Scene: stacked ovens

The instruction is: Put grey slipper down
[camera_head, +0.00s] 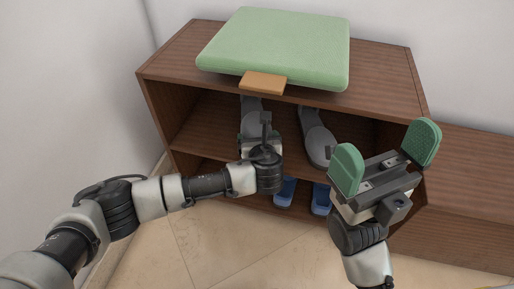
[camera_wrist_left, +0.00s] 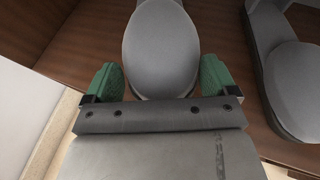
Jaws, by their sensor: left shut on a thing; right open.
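One grey slipper (camera_wrist_left: 161,48) lies between the green fingers of my left gripper (camera_wrist_left: 160,82) in the left wrist view. In the head view this slipper (camera_head: 251,104) is on or just above the upper shelf of the brown cabinet, and my left gripper (camera_head: 252,138) reaches in from the front, partly hiding it. I cannot tell if its sole touches the shelf. A second grey slipper (camera_head: 317,138) rests to its right on the same shelf; it also shows in the left wrist view (camera_wrist_left: 299,85). My right gripper (camera_head: 391,157) is open and empty in front of the cabinet's right side.
The brown cabinet (camera_head: 384,75) carries a green cushion (camera_head: 275,45) with an orange-brown block (camera_head: 262,83) at its front edge. Blue slippers (camera_head: 321,199) sit on the lower shelf. A lower brown unit (camera_head: 475,170) adjoins at right. The tiled floor in front is clear.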

